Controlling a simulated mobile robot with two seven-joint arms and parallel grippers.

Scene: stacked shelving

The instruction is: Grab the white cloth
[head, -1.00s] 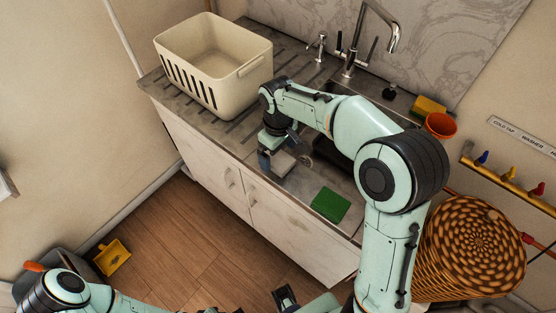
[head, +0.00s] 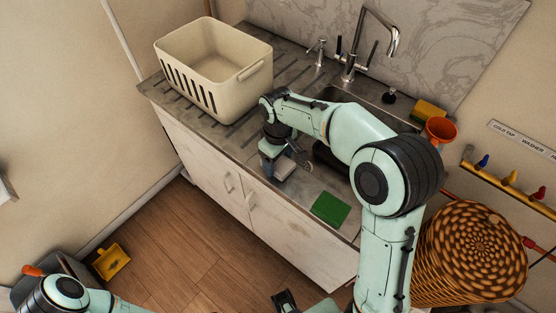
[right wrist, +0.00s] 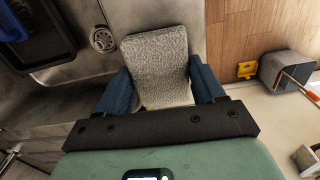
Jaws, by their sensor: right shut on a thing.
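The white cloth (right wrist: 160,62) looks like a folded, greyish-white, textured square in the right wrist view. It sits between the two blue fingers of my right gripper (right wrist: 162,92), which is shut on it. In the head view, my right gripper (head: 273,158) points down at the front of the metal counter, left of the sink. The cloth (head: 284,168) shows only as a small pale patch there, partly hidden by the gripper. My left arm (head: 65,290) is at the bottom left, and its jaw state is unclear.
A beige basket (head: 215,75) stands on the counter's left part. A green sponge (head: 330,208) lies near the front edge. The sink (head: 335,95), tap (head: 365,45), orange cup (head: 439,130) and yellow sponge (head: 428,111) are behind. A wicker basket (head: 470,250) is at right.

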